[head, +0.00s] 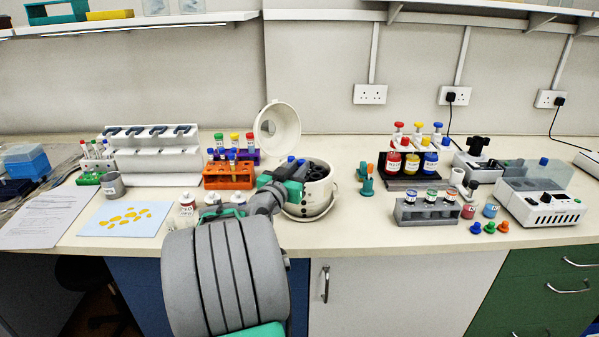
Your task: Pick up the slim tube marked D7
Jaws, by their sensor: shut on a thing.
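My gripper (290,173) is at the front left rim of an open white round pot-like device (318,192). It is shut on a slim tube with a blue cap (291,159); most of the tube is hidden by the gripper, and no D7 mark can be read. An orange rack (228,181) just left of the gripper holds several slim tubes with blue and red caps, their marks too small to read. My arm hides part of the bench in front.
The pot's round lid (278,125) stands open behind the gripper. A purple rack (247,157) with capped tubes is behind the orange one. White-capped bottles (187,204) stand at front left. A grey rack (426,214) is right; bench between pot and it is mostly clear.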

